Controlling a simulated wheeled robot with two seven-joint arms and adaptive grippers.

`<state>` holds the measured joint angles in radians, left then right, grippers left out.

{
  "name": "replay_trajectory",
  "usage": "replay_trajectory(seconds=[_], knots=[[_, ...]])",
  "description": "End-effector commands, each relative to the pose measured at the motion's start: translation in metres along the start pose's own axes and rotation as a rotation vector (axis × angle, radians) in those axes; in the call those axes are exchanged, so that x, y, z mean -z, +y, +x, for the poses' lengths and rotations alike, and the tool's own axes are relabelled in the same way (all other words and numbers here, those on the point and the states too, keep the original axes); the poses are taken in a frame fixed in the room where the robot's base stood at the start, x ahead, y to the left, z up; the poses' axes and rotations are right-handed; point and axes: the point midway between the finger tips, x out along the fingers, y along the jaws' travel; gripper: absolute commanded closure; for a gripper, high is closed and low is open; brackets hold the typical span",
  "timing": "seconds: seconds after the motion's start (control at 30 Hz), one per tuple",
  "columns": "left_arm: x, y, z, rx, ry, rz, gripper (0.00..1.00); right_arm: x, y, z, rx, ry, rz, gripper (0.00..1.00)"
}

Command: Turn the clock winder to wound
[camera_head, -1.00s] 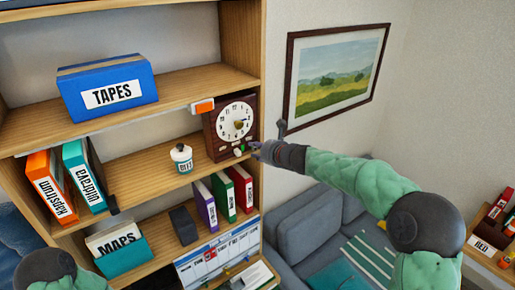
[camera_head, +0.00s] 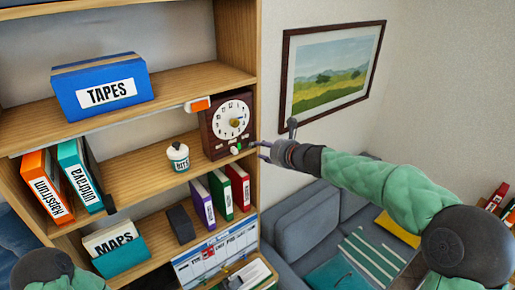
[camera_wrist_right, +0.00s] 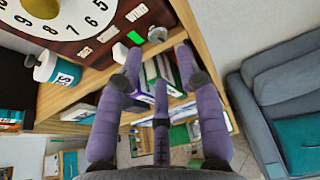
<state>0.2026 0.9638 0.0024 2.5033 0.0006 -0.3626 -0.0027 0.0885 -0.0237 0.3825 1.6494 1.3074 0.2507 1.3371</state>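A dark wooden clock (camera_head: 212,137) with a white dial stands at the right end of the middle shelf. In the right wrist view its lower front (camera_wrist_right: 75,40) shows at the top left. The small grey winder (camera_wrist_right: 157,34) sits at the clock's lower right, beside a green label (camera_wrist_right: 135,38) and a white label (camera_wrist_right: 137,13). My right gripper (camera_head: 256,150) is just right of the clock's lower corner. In the right wrist view its fingers (camera_wrist_right: 157,50) are spread, with nothing between them, and the winder lies beyond their tips. My left gripper is out of view.
Purple, green and red binders (camera_head: 222,195) stand on the shelf below. A framed picture (camera_head: 330,68) hangs on the wall, with a grey sofa (camera_head: 300,222) beneath.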

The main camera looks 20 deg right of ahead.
Motion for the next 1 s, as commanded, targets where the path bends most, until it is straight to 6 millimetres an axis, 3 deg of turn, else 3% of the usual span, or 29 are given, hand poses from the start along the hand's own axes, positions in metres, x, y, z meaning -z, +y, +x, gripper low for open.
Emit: replay_trajectory(seconds=[0.1,0.33,0.7,0.77,0.8,1.0], knots=[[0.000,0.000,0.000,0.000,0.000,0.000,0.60,0.000,-0.001,-0.024,0.001,0.000,0.001,0.63],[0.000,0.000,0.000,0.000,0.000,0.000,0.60,0.001,0.000,-0.050,0.000,0.001,0.001,0.63],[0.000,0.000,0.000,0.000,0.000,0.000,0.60,0.002,0.000,-0.055,-0.001,0.002,0.001,0.63],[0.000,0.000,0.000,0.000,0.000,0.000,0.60,0.002,0.000,-0.055,-0.001,0.003,-0.001,0.50],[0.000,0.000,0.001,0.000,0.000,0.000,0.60,0.003,0.000,-0.054,0.000,0.005,-0.011,0.50],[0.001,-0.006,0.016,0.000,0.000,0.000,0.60,0.025,0.004,-0.049,0.025,0.051,-0.273,0.50]])
